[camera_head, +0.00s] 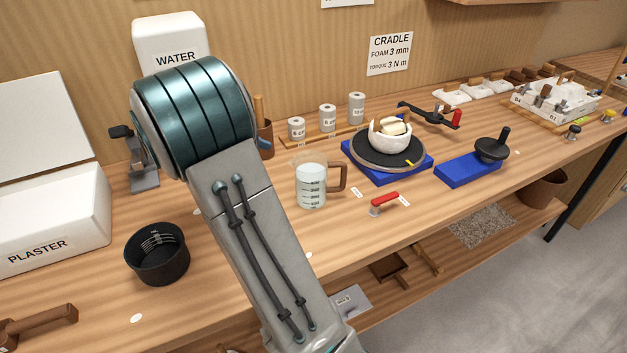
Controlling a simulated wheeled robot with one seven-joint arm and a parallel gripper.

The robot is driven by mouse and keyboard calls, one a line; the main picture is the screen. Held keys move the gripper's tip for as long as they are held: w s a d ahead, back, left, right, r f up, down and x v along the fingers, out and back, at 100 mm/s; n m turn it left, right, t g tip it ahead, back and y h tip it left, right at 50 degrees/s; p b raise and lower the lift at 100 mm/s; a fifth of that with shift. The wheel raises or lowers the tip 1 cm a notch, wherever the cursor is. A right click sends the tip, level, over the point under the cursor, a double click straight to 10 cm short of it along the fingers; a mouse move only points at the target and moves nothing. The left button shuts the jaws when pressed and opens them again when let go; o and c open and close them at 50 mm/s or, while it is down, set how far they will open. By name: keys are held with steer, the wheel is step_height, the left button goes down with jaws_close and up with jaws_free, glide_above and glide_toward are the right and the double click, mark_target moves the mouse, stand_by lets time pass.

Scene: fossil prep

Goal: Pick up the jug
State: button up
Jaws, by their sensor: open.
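The jug (311,187) is a clear measuring jug with dark scale marks and a brown handle on its right side. It stands upright on the wooden bench, right of my arm, with pale contents visible through its wall. My arm crosses the left middle of the view and hides part of the bench behind it. My gripper is not visible in this view, so its place relative to the jug cannot be seen.
A round turntable on a blue base (387,168) stands right of the jug. A red-handled clamp (384,202) lies near the front edge. Weights (327,118) stand behind. A black bowl (157,255) and white plaster bin (45,228) are at left.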

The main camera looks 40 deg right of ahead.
mark_target(313, 163)
steer(key=shift+n+g+h, duration=0.3)
steer(key=shift+g+h, duration=0.2)
steer(key=shift+w+d+p+x, duration=0.2)
steer(key=shift+w+x, duration=0.15)
steer(key=shift+x, duration=1.85)
steer(key=shift+w+d+p+x, duration=0.15)
steer(key=shift+w+d+x, duration=0.15)
steer(key=shift+x, duration=1.95)
steer(key=shift+w+d+p+x, duration=0.2)
steer(key=shift+w+x, duration=0.2)
steer(key=shift+x, duration=1.8)
steer(key=shift+f, duration=0.1)
steer(key=c, duration=1.2)
steer(key=shift+r, duration=0.6)
steer(key=s+a+r, duration=0.1)
steer(key=s+r, duration=0.2)
steer(key=s+a+r, duration=0.1)
steer(key=s+r, duration=0.2)
steer(key=s, duration=0.1)
steer(key=s+a+r+b, duration=0.1)
steer(key=s+r, duration=0.3)
steer(key=shift+a, duration=0.25)
